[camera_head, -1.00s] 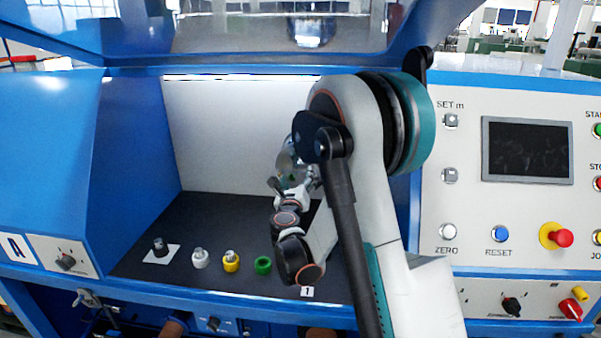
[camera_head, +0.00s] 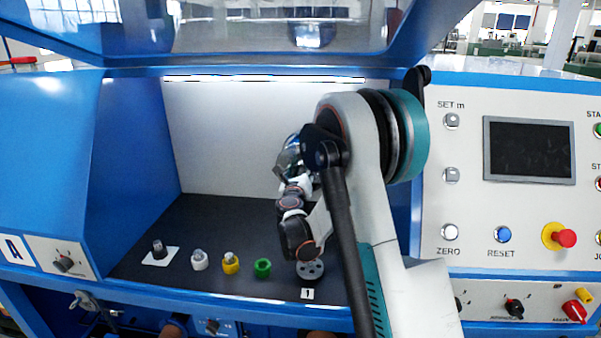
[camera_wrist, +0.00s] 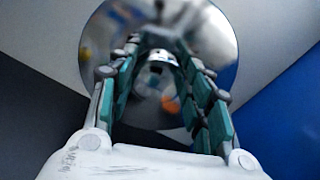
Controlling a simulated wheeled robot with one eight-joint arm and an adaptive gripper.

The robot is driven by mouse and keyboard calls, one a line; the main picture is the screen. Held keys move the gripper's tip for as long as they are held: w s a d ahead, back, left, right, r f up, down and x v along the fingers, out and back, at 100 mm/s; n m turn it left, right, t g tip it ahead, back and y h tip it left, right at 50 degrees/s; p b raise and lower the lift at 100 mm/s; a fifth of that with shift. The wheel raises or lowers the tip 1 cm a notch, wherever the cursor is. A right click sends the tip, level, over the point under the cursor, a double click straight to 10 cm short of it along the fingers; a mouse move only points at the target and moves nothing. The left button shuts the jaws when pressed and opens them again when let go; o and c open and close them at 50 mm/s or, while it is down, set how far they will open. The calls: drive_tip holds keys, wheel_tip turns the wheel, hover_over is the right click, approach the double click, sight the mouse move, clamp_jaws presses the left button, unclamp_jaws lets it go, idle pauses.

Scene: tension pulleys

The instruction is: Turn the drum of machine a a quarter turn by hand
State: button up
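The drum (camera_wrist: 103,35) of machine A is a shiny, mirror-like metal round directly ahead in the wrist view. A small metal hub shows near its middle, blurred and mixed with reflections. My gripper (camera_wrist: 160,58) reaches toward the drum's face, its two teal-padded fingers apart on either side of the hub. Whether the fingertips touch the drum I cannot tell. In the head view, my gripper (camera_head: 289,158) is inside the machine's bay, and my own arm hides most of the drum. The letter A plate (camera_head: 13,249) is at the left front.
On the dark bay floor stand a black piece on a white card (camera_head: 159,252), a white piece (camera_head: 199,260), a yellow piece (camera_head: 230,263), a green piece (camera_head: 263,268) and a grey holed disc (camera_head: 311,270). The control panel (camera_head: 500,240) with a red emergency knob (camera_head: 564,238) is at the right.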

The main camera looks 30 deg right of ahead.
drive_tip(key=c, duration=0.5)
drive_tip(key=shift+m, duration=0.3)
drive_tip(key=m, duration=0.2)
drive_tip(key=m+b, duration=0.1)
drive_tip(key=m, duration=0.2)
drive_tip(key=shift+s+d, duration=0.15)
drive_tip(key=shift+d, duration=0.05)
drive_tip(key=m, duration=0.4)
drive_tip(key=shift+s+d+m+b, duration=0.1)
drive_tip(key=shift+m+b, duration=0.2)
drive_tip(key=shift+b, duration=0.05)
drive_tip(key=shift+s+d+f+m+b, duration=0.1)
drive_tip(key=shift+f+m+b, duration=0.15)
drive_tip(key=shift+m, duration=2.2)
drive_tip(key=shift+d+f+m+b, duration=0.1)
drive_tip(key=shift+m+b, duration=0.2)
drive_tip(key=shift+m, duration=2.1)
drive_tip(key=shift+s+d+f+m+b, duration=0.1)
drive_tip(key=shift+f+m+b, duration=0.15)
drive_tip(key=shift+m, duration=2.2)
